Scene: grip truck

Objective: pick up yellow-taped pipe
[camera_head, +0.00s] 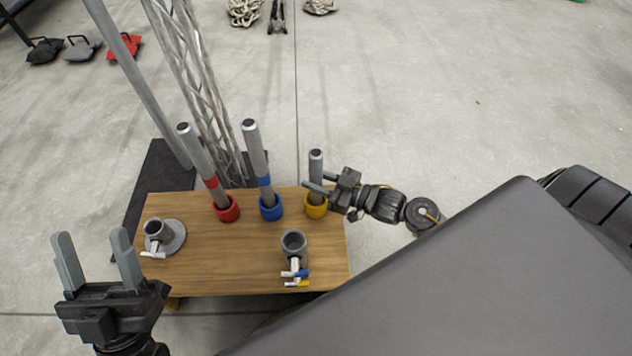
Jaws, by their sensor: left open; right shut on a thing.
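The yellow-taped pipe (316,163) is a short grey pipe standing upright in a yellow ring holder (316,208) at the right back of the wooden table. No yellow tape shows on its visible part. My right gripper (318,187) reaches in from the right and is shut on this pipe, just above the yellow holder. My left gripper (97,262) is open and empty at the lower left, in front of the table's left edge, its fingers pointing up.
A red-taped pipe (196,152) and a blue-taped pipe (256,150) stand in red and blue holders to the left. Two grey sockets with levers, left (175,240) and right (293,240), sit on the wooden table (225,262). A metal truss (200,85) rises behind.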

